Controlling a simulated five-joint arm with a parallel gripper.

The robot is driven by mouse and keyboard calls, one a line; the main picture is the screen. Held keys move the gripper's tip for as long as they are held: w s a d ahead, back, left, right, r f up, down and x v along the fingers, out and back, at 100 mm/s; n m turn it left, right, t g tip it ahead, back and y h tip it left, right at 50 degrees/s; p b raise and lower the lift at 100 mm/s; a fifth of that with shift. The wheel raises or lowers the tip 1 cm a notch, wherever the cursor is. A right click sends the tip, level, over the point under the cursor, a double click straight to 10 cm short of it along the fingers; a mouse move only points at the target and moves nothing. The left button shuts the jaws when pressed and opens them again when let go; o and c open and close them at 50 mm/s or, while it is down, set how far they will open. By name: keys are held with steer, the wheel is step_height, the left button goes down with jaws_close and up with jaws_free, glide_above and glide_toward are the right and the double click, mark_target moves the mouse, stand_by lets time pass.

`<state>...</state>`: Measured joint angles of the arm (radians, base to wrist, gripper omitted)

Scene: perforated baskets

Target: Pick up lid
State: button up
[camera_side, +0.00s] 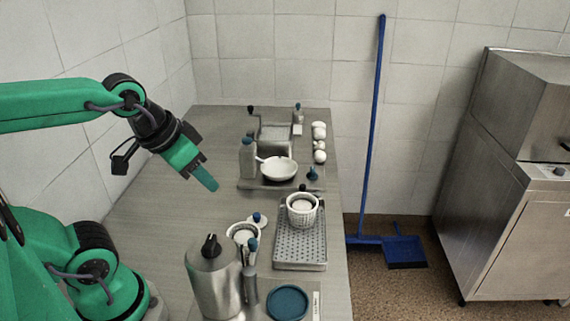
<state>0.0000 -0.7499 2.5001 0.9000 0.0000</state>
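My gripper (207,180) is in the air over the left part of the counter, pointing down and to the right. Its teal fingertips overlap in this view, so its opening is unclear, and I see nothing held in it. A small white lid with a blue knob (262,224) lies on the counter, below and right of my gripper in the picture and apart from it. A white perforated basket (231,232) stands just left of it, partly hidden by things in front. Another white perforated basket (302,215) stands on a perforated metal tray (287,255), with something white inside.
A metal canister (213,285) with a black knob stands at the front, near a blue round piece (287,303). A white bowl (279,169), a grey bottle (247,158) and several white round items stand farther back. The counter's left side is clear.

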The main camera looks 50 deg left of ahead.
steer(key=shift+o, duration=1)
steer(key=shift+w, duration=0.15)
steer(key=m+g, duration=0.5)
steer(key=m, duration=0.2)
glide_above(257, 214)
step_height(257, 214, down, 15)
steer(key=shift+f+g, duration=0.3)
steer(key=shift+f, duration=0.05)
steer(key=shift+f, duration=1.3)
